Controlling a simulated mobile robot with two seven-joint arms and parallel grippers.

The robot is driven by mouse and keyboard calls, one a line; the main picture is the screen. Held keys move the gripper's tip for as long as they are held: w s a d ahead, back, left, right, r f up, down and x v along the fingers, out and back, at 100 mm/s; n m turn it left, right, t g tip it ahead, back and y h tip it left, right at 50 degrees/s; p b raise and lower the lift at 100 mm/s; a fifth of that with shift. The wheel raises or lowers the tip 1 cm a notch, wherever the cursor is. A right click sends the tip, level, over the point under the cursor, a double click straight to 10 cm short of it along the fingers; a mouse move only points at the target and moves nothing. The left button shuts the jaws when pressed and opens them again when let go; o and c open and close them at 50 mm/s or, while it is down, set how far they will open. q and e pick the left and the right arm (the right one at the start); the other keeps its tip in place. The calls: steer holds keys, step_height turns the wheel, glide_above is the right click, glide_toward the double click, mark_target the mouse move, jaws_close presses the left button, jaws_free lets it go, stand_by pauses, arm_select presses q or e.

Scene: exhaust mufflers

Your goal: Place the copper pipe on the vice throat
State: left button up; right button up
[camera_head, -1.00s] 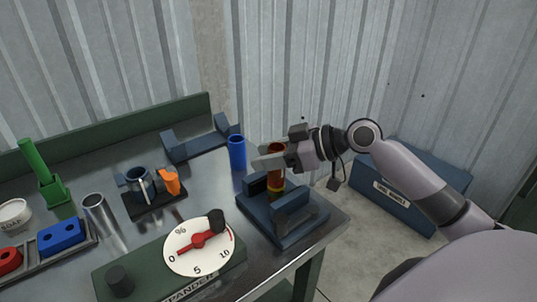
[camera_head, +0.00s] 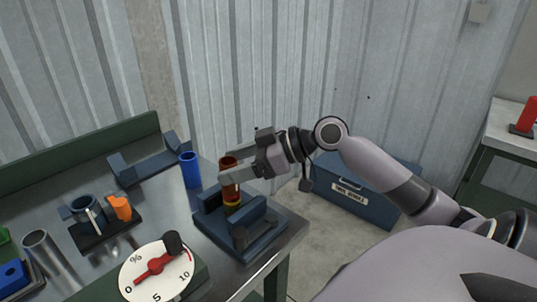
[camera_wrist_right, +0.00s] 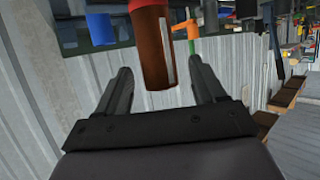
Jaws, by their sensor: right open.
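The copper pipe (camera_head: 230,190) stands upright at the blue vice (camera_head: 268,238), with its lower end at a yellow ring (camera_head: 233,207) between the vice's raised blocks. Whether it touches the ring cannot be told. My right gripper (camera_head: 232,165) is open around the pipe's upper part, its fingers to either side. In the right wrist view the pipe (camera_wrist_right: 153,45) shows between and beyond the two spread fingertips, with a gap on each side. My left gripper is not in view.
A blue cylinder (camera_head: 190,170) stands just left of the vice. A dial gauge (camera_head: 157,270) is in front, and a black stand with a cup and orange part (camera_head: 119,207) is farther left. The bench's right edge is close to the vice. A blue toolbox (camera_head: 352,195) sits on the floor.

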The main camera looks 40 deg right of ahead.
steer(key=b+v, duration=0.1)
steer(key=v, duration=0.7)
steer(key=shift+s, duration=0.15)
steer(key=shift+d+r, duration=0.1)
steer(key=shift+d, duration=0.05)
stand_by(0.4)
